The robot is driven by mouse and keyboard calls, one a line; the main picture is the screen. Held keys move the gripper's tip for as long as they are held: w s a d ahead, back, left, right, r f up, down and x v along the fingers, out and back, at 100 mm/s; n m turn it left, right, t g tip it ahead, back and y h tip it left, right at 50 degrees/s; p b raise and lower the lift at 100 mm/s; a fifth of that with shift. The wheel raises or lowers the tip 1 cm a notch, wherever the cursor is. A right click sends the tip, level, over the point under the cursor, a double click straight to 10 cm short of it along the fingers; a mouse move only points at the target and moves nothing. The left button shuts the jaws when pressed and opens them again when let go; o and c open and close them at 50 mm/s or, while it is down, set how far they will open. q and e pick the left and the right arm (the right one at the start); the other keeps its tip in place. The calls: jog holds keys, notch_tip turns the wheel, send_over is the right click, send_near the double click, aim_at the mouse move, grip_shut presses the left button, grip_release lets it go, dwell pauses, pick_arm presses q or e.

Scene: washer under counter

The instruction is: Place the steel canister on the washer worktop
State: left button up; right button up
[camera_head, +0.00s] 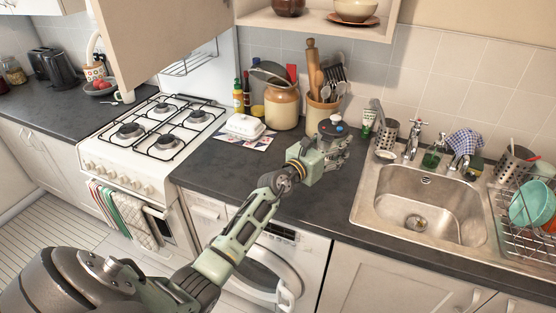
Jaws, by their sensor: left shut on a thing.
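My left gripper (340,143) is over the dark worktop (240,172) above the washer (272,262), in front of the utensil crock. It is shut on a small greyish thing with a blue spot on top (337,118). The fingers hide most of this thing, so I cannot tell for sure whether it is the steel canister. I cannot tell whether it touches the worktop. A perforated steel holder (388,137) stands apart from the gripper, behind the sink's left corner. My right gripper is not in view.
A crock of utensils (319,115), a large jar (281,106) and a white butter dish (245,126) stand behind the worktop's free middle. The sink (425,205) is at the right, the gas stove (158,135) at the left. An open cupboard door (160,40) hangs above.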

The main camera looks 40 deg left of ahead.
pick_arm(q)
jog(key=shift+y, duration=0.3)
jog(key=f, duration=0.1)
jog(key=s+a+f+b, duration=0.1)
jog(key=a+f, duration=0.1)
jog(key=f, duration=0.1)
jog(key=shift+s+a+b, duration=0.1)
jog(key=shift+s+b, duration=0.25)
jog(key=shift+b, duration=0.05)
jog(key=a+f+b, duration=0.3)
jog(key=b, duration=0.1)
jog(key=s+a+f+b, duration=0.1)
jog(key=a+f+b, duration=0.2)
jog(key=b, duration=0.2)
jog(key=a+f+b, duration=0.3)
jog(key=b, duration=0.2)
jog(key=shift+s+a+f, duration=0.3)
jog(key=shift+s+a, duration=0.05)
jog(key=shift+r, duration=0.15)
jog(key=o, duration=1.5)
jog(key=shift+d+f, duration=0.1)
jog(key=shift+f, duration=0.3)
jog(key=o, duration=0.5)
jog(key=shift+s+r, duration=0.1)
jog(key=shift+c, duration=0.2)
